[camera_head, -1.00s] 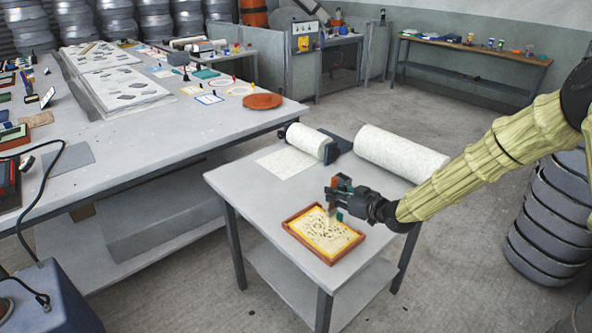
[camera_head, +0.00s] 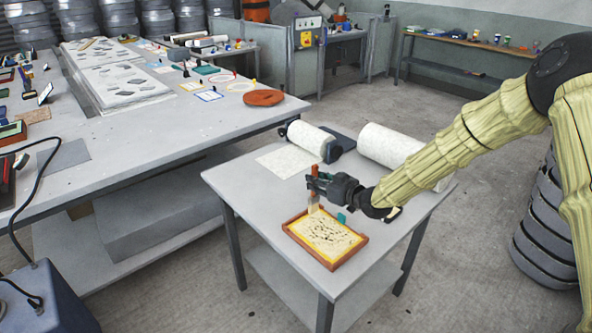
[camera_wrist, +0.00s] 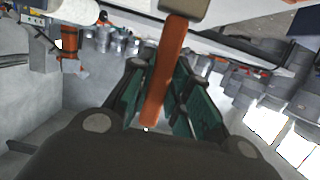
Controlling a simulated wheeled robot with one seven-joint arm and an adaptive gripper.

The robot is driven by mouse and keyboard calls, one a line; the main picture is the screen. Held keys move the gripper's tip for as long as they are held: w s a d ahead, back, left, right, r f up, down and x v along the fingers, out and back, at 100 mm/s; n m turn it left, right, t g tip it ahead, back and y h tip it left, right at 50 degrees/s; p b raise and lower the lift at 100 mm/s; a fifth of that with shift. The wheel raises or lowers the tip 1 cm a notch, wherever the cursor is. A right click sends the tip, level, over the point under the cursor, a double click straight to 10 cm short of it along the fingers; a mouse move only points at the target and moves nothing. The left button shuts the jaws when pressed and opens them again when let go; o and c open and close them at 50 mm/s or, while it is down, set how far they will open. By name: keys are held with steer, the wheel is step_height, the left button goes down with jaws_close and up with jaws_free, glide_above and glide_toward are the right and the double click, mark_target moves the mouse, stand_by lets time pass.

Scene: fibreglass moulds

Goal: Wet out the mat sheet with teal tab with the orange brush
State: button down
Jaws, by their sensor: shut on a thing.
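My gripper (camera_head: 316,187) is shut on the handle of the orange brush (camera_head: 315,171), above the far-left corner of the mould. The brush is roughly upright with its pale bristles down; I cannot tell whether they touch. In the wrist view, the orange handle of the brush (camera_wrist: 165,80) sits between the green finger pads. The mat sheet (camera_head: 325,237), pale yellow with dark specks, lies in an orange-brown, shallow framed mould (camera_head: 334,266). A small teal patch, seemingly the tab (camera_head: 341,218), shows at the frame's far edge, below my gripper.
The small grey table (camera_head: 235,188) also bears a mat roll on a dark holder (camera_head: 309,138), a flat pale sheet (camera_head: 285,162) and a larger white roll (camera_head: 388,146). A long workbench (camera_head: 160,130) stands at the left. Grey drums (camera_head: 545,225) stand at the right.

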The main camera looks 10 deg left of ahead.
mark_target(317, 167)
steer(key=r, duration=0.2)
steer(key=r+p, duration=0.1)
steer(key=r, duration=0.1)
steer(key=shift+s+d, duration=0.2)
steer(key=shift+w+r+p, duration=0.2)
steer(key=shift+r+p, duration=0.2)
steer(key=shift+r, duration=0.2)
steer(key=shift+r+p, duration=0.6)
steer(key=shift+r, duration=0.8)
steer(key=shift+s, duration=0.1)
